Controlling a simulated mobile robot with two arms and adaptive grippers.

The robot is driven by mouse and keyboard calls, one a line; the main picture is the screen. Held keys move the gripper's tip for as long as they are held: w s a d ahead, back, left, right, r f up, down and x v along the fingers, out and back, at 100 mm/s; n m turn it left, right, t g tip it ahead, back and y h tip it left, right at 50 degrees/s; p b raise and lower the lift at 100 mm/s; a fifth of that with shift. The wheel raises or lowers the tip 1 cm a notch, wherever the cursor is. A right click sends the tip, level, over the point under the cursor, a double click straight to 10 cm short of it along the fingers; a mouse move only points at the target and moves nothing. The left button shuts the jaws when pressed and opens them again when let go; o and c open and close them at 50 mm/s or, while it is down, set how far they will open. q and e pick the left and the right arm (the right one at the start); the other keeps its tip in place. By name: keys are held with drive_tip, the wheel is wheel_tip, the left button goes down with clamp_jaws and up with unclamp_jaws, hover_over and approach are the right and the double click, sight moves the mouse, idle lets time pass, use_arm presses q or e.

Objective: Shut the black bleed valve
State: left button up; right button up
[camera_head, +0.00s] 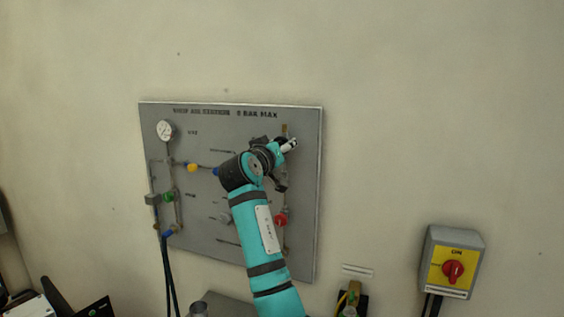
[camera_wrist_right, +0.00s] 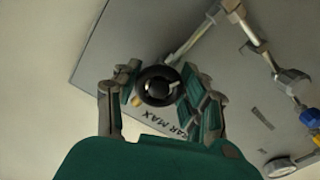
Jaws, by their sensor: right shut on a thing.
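The black bleed valve's round knob (camera_wrist_right: 158,85) shows in the right wrist view, between the two fingers of my right gripper (camera_wrist_right: 165,88). The fingers are shut on it from both sides. A light pointer-like mark lies across the knob's dark face. In the head view, my right gripper (camera_head: 270,152) is at the upper right of the grey panel (camera_head: 230,135), and the gripper and wrist hide the black valve there. My left gripper is not in view.
The panel carries a gauge (camera_head: 165,130), a yellow knob (camera_head: 192,168), a green knob (camera_head: 169,197) and a red knob (camera_head: 281,220). Dark hoses (camera_head: 168,275) hang below its left side. A yellow switch box (camera_head: 452,262) is on the wall at right.

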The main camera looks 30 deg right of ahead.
drive_tip(key=m+b, duration=0.2)
drive_tip(key=m, duration=0.1)
drive_tip(key=shift+a+f+b, duration=0.1)
drive_tip(key=shift+f+b, duration=0.15)
drive_tip(key=shift+b, duration=0.1)
drive_tip(key=m+b, duration=0.2)
drive_tip(key=shift+m, duration=0.4)
drive_tip(key=m+b, duration=0.1)
drive_tip(key=m, duration=0.2)
drive_tip(key=shift+w+r+b, duration=0.1)
drive_tip(key=shift+r+b, duration=0.05)
drive_tip(key=shift+b, duration=0.25)
drive_tip(key=m+b, duration=0.1)
drive_tip(key=m, duration=0.7)
drive_tip(key=shift+w+a+r+m+b, duration=0.1)
drive_tip(key=shift+m+b, duration=0.2)
drive_tip(key=shift+b, duration=0.1)
drive_tip(key=m, duration=0.4)
drive_tip(key=shift+m, duration=0.3)
drive_tip(key=m, duration=0.5)
drive_tip(key=shift+r, duration=0.15)
drive_tip(key=shift+m, duration=2.2)
